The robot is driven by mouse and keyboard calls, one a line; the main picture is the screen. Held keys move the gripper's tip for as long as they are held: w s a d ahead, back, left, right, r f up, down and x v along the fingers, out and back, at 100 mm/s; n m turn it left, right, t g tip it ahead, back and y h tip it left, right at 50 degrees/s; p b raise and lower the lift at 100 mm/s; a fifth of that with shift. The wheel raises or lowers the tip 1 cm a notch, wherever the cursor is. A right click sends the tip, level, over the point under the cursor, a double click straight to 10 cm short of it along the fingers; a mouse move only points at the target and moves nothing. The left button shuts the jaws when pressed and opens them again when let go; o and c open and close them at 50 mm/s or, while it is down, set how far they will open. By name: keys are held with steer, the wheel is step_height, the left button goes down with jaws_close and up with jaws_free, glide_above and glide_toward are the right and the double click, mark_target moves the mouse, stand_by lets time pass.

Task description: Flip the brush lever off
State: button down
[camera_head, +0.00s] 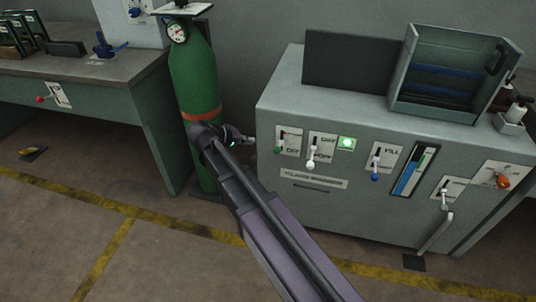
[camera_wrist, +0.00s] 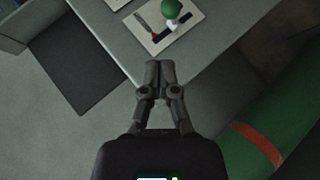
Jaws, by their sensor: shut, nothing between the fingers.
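The grey machine (camera_head: 330,215) has a row of levers on its front. A green-knobbed lever (camera_head: 278,149) on a white plate is at the far left, and the same lever (camera_wrist: 172,10) shows at the top of the wrist view. A white-knobbed lever (camera_head: 311,163) is beside it on a plate reading OFF, next to a lit green lamp (camera_head: 347,143). I cannot read which label says brush. My gripper (camera_head: 251,140) is shut and empty, just left of the green-knobbed lever. In the wrist view its fingertips (camera_wrist: 160,68) meet below the lever plate, apart from the knob.
A green gas cylinder (camera_head: 195,85) stands close behind my arm. A blue-knobbed lever (camera_head: 375,175), a level gauge (camera_head: 413,170) and an orange knob (camera_head: 503,182) are farther right on the machine. A workbench (camera_head: 90,65) stands at left. The floor in front is mostly clear.

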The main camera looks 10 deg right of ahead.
mark_target(277, 150)
steer(key=shift+t+h, duration=0.6)
steer(key=shift+t, duration=0.1)
steer(key=shift+w+a+f+b, duration=0.2)
steer(key=shift+a+b, duration=0.1)
steer(key=shift+a, duration=0.4)
steer(key=shift+w+a+f+b, duration=0.1)
steer(key=shift+w+a+b, duration=0.2)
steer(key=shift+a, duration=0.35)
steer(key=shift+w+a+f+b, duration=0.15)
steer(key=shift+a+b, duration=0.2)
steer(key=shift+a, duration=0.35)
steer(key=shift+d, duration=0.1)
steer(key=s+f+b+x, duration=0.1)
steer(key=b+x, duration=0.5)
steer(key=x, duration=0.6)
steer(key=shift+s+d+f+b, duration=0.25)
steer(key=shift+s+d+b, duration=0.05)
steer(key=shift+s+d, duration=0.3)
steer(key=shift+d+f+b, duration=0.15)
steer(key=shift+d+b, duration=0.05)
steer(key=shift+b, duration=0.1)
